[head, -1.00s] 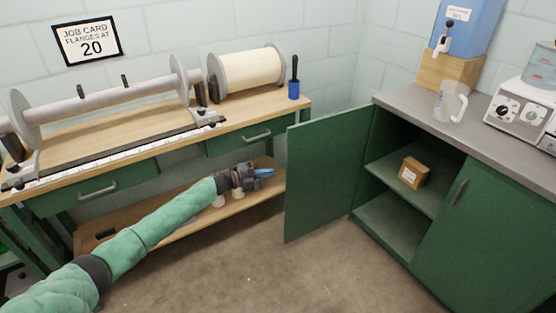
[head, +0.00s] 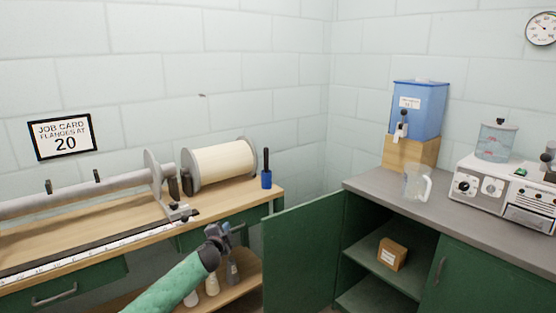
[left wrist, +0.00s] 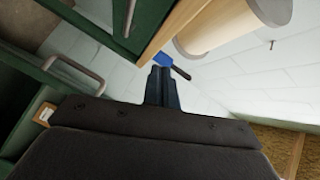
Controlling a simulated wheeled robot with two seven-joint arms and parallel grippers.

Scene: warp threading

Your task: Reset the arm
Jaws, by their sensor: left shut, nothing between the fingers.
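My left arm reaches up from the bottom of the head view in a green sleeve. My left gripper (head: 232,229) is in front of the workbench's right end, near the open green cabinet door (head: 305,255). In the left wrist view its two dark fingers (left wrist: 161,78) are closed together with nothing between them. The blue holder with a black handle (left wrist: 165,60) shows just beyond the fingertips there, apart from them as far as the head view tells. My right arm and gripper are out of view.
The wooden workbench (head: 110,213) carries a long roller (head: 75,193), a cream spool (head: 222,165) and the blue holder (head: 266,180). At right, a grey counter (head: 375,190) holds a blue dispenser (head: 418,108), a clear jug (head: 416,184) and a white machine (head: 508,195). A small box (head: 392,254) sits in the cabinet.

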